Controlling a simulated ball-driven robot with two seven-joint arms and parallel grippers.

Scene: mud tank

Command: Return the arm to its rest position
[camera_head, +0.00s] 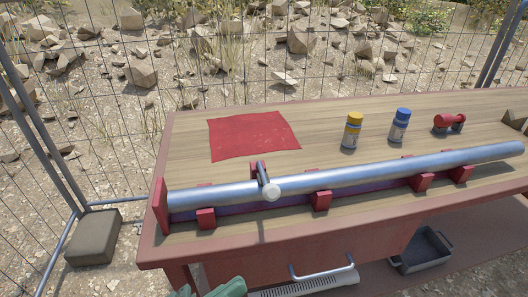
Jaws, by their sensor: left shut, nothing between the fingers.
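My left gripper (228,289) shows only as green parts cut off by the bottom edge of the head view, in front of the workbench. It is shut and holds nothing; most of it and its arm are out of view. It is below the bench top and apart from the things on it. My right gripper is not in view.
The wooden workbench (330,126) bears a long silver pipe (350,176) on red supports. A red cloth (252,136), yellow-capped bottle (352,132) and blue-capped bottle (399,127) stand behind it. A drawer handle (322,271) sticks out in front. Grey tray (422,250) sits below.

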